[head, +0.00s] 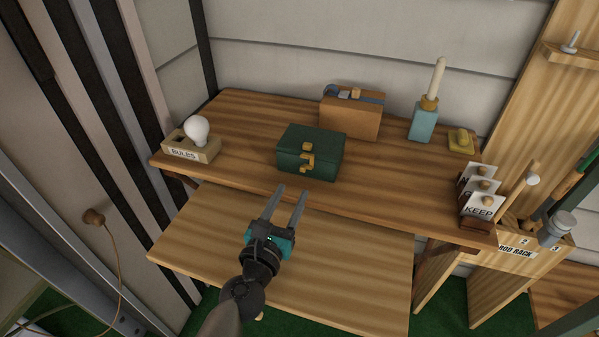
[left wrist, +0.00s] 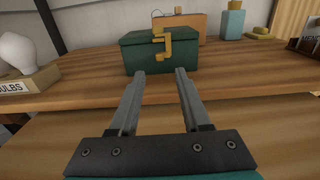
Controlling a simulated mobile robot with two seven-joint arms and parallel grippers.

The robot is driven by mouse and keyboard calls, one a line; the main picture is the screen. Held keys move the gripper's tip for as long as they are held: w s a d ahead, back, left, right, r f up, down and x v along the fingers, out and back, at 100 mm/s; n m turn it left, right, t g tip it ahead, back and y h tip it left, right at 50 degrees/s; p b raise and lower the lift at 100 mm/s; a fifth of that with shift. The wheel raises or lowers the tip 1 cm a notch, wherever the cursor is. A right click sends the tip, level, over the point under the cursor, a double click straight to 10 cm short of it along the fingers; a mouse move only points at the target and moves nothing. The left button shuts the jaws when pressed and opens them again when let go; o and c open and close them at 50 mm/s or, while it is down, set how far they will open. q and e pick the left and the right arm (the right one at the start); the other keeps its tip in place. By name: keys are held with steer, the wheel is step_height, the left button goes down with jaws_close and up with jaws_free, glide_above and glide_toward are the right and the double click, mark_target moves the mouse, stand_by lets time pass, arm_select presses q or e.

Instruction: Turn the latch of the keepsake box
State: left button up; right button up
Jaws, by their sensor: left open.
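The dark green keepsake box (head: 312,147) stands shut on the upper wooden shelf. Its brass latch (head: 307,162) is on the front face, below a small brass knob on the lid edge. In the left wrist view the box (left wrist: 143,55) is straight ahead, and the latch (left wrist: 164,46) shows as a hooked brass piece on its front. My left gripper (head: 285,191) is open and empty, its fingers pointing at the box from in front of the shelf edge. It is apart from the latch. The fingers also show in the left wrist view (left wrist: 162,76). My right gripper is not in view.
A bulb holder (head: 196,150) labelled BULBS stands left of the box. Behind it is a tan box (head: 350,116). A lower wooden surface (head: 350,270) lies below the shelf.

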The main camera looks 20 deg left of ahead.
mark_target(302, 172)
arm_select(q)
steer(key=shift+w+d, duration=0.1)
steer(key=shift+w, duration=3.1)
steer(key=shift+c, duration=0.4)
jaws_close()
